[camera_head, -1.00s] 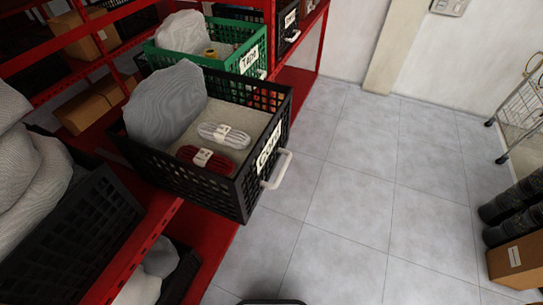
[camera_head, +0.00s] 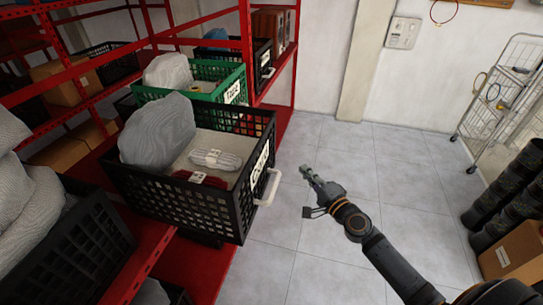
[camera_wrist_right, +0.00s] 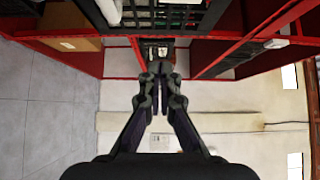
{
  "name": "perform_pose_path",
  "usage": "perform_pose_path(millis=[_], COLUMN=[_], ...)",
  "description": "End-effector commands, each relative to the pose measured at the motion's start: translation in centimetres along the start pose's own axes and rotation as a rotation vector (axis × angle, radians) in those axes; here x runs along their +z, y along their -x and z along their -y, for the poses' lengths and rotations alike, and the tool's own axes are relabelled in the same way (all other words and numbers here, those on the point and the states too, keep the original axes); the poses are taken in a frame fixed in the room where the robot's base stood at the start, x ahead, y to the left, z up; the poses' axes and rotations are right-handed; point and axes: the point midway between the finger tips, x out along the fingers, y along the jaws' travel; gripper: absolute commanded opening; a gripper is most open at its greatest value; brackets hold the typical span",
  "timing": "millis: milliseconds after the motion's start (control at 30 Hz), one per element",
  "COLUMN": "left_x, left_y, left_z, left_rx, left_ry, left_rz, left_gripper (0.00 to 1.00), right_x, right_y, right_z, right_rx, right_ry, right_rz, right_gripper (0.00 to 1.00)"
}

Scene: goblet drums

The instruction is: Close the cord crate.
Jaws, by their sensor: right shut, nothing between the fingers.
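The cord crate (camera_head: 232,213) is a black lattice crate pulled out from the red shelf, with a white label and a white handle (camera_head: 268,188) on its front. It holds a grey sack (camera_head: 158,131), a white cord bundle (camera_head: 215,159) and a dark red cord bundle (camera_head: 202,178). My right gripper (camera_head: 306,170) is shut and empty, in the air to the right of the handle and apart from it. The right wrist view shows its closed fingers (camera_wrist_right: 160,78) against shelf and wall. My left gripper is not in view.
A green crate labelled Tape (camera_head: 232,92) stands behind the cord crate. Another black crate (camera_head: 88,243) with grey sacks is at the left front. Red shelf posts frame the crates. A wire cart (camera_head: 492,100) and a cardboard box (camera_head: 510,250) stand at the right. The tiled floor between is clear.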

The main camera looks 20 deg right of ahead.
Motion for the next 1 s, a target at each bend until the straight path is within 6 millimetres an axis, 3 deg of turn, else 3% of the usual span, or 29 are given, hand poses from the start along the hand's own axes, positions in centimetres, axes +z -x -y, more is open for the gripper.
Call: perform_pose_path(millis=[167,600,800,1000], left_x=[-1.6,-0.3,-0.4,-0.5], left_y=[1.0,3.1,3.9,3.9], left_z=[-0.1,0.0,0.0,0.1], left_rx=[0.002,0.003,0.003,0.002], left_ry=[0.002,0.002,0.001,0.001], left_rz=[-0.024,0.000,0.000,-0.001], left_gripper=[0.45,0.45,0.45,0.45], right_x=[-0.2,0.3,2.3,2.8], right_y=[-1.6,-10.6,-12.4,-12.9], right_z=[0.3,0.2,0.0,-0.1], right_rx=[-0.002,0.001,0.001,0.002], right_ry=[0.001,-0.001,0.001,0.005], right_rz=[-0.006,-0.001,-0.002,-0.001], right_gripper=[0.00,0.00,0.00,0.00])
